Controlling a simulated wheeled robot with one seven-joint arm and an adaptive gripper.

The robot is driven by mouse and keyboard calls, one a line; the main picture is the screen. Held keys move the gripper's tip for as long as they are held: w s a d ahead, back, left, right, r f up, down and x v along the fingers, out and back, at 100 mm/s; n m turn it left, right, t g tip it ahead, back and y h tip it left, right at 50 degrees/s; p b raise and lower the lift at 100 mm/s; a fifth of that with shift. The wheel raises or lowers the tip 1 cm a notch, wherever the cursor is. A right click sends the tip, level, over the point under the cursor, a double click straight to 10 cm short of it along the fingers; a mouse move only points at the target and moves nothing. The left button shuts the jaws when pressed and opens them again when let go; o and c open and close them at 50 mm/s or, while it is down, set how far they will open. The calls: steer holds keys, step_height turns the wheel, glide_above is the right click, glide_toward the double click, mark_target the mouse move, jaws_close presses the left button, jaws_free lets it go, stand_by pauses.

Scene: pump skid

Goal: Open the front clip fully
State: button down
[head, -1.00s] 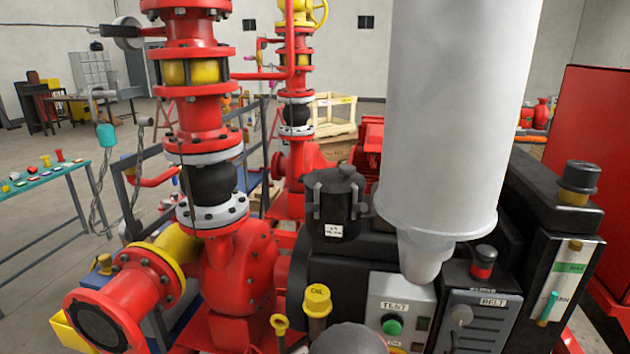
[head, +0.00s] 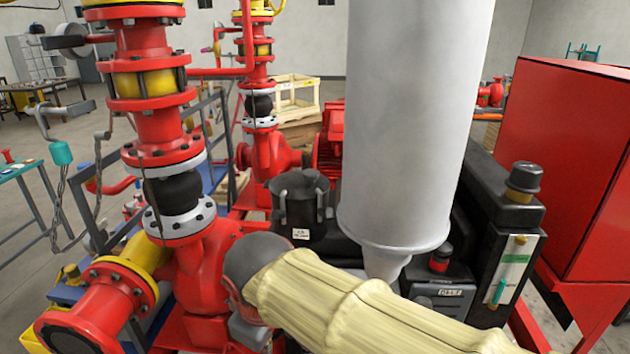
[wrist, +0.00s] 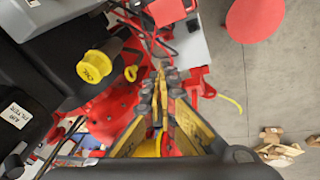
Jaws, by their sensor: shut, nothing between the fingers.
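The black filter canister (head: 302,218) stands upright behind my sleeved arm in the head view, with a white label on its front. Grey clips show on its side, one at the left (head: 282,203) and one at the right (head: 322,198). I cannot tell from the picture whether either clip is latched. In the wrist view the labelled black canister (wrist: 22,108) is at the left edge. My gripper (wrist: 161,72) is shut and empty there, to the right of the canister and apart from it. My arm hides its fingers in the head view.
A yellow cap (wrist: 94,67) and a yellow ring handle (wrist: 130,73) lie between canister and gripper in the wrist view. A large grey cylinder (head: 400,130) hangs right of the canister. Red piping (head: 160,130) stands at left, a red cabinet (head: 580,170) at right.

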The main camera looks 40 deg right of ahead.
mark_target(325, 210)
steer(key=w+d+r+n+g+h+p, duration=0.3)
steer(key=w+d+r+n+p, duration=0.4)
steer(key=r+p, duration=0.5)
steer(key=w+d+r+n+g+h+p, duration=0.2)
steer(key=w+d+r+n+g+p, duration=0.3)
steer(key=r+p, duration=0.7)
steer(key=w+d+n+p, duration=0.2)
steer(key=w+d+p, duration=0.1)
steer(key=w+d, duration=0.1)
steer(key=shift+w+d+r+n+g+h, duration=0.2)
steer(key=shift+w+n+g+h, duration=0.15)
steer(key=shift+w, duration=0.2)
steer(key=shift+f, duration=0.1)
steer(key=p+x, duration=0.2)
steer(key=x, duration=1.2)
steer(key=shift+s+p, duration=0.1)
steer(key=shift+p, duration=0.25)
steer(key=shift+s+b, duration=0.3)
steer(key=shift+b, duration=0.05)
